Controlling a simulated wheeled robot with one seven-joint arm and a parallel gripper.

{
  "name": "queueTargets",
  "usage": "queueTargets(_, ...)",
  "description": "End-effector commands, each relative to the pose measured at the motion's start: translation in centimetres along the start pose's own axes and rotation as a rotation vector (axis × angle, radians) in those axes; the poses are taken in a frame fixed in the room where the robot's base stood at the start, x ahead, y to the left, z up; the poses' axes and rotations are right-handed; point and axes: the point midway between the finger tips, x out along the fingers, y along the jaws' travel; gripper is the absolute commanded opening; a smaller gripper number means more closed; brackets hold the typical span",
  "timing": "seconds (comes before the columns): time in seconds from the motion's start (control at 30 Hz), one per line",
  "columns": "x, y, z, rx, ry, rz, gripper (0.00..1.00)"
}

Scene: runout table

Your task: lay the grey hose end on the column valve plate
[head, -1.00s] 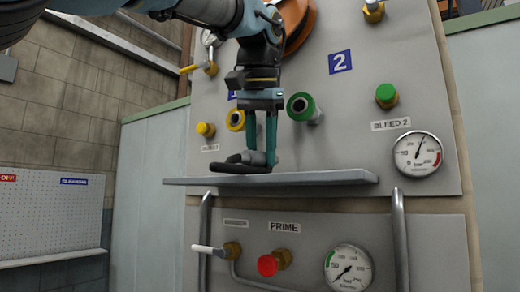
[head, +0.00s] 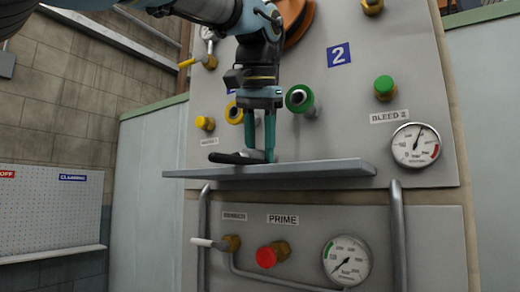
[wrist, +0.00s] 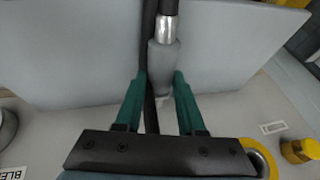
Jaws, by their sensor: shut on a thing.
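My gripper (head: 262,155) points down in front of the valve panel, its green fingers shut on the grey hose end (wrist: 165,62). In the wrist view the grey sleeve sits between the fingers, with a metal collar and black hose (wrist: 169,6) above it. A grey plate (head: 320,170) sticks out from the panel like a shelf. In the head view the dark hose part (head: 236,158) lies level, at or just above the plate's top. I cannot tell whether it touches. The fingers partly hide the hose end.
Behind the gripper are a green-ringed port (head: 300,99), a yellow-ringed port (head: 234,112) and a yellow knob (head: 205,123). A gauge (head: 416,145) is at right. Below the plate are handrails (head: 399,235) and a red knob (head: 267,257). The plate's right part is bare.

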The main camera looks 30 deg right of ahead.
Motion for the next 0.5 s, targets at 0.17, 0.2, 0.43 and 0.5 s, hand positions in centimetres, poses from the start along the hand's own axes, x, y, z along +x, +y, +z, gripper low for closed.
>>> queueTargets(0.17, 0.19, 0.05, 0.08, 0.0, 0.001, 0.0, 0.42)
queueTargets(0.2, 0.18, 0.05, 0.08, 0.0, 0.001, 0.0, 0.46)
queueTargets(0.43, 0.23, 0.11, 0.09, 0.001, 0.0, 0.001, 0.72)
queueTargets(0.5, 0.25, 0.15, 0.1, 0.001, -0.001, 0.002, 0.73)
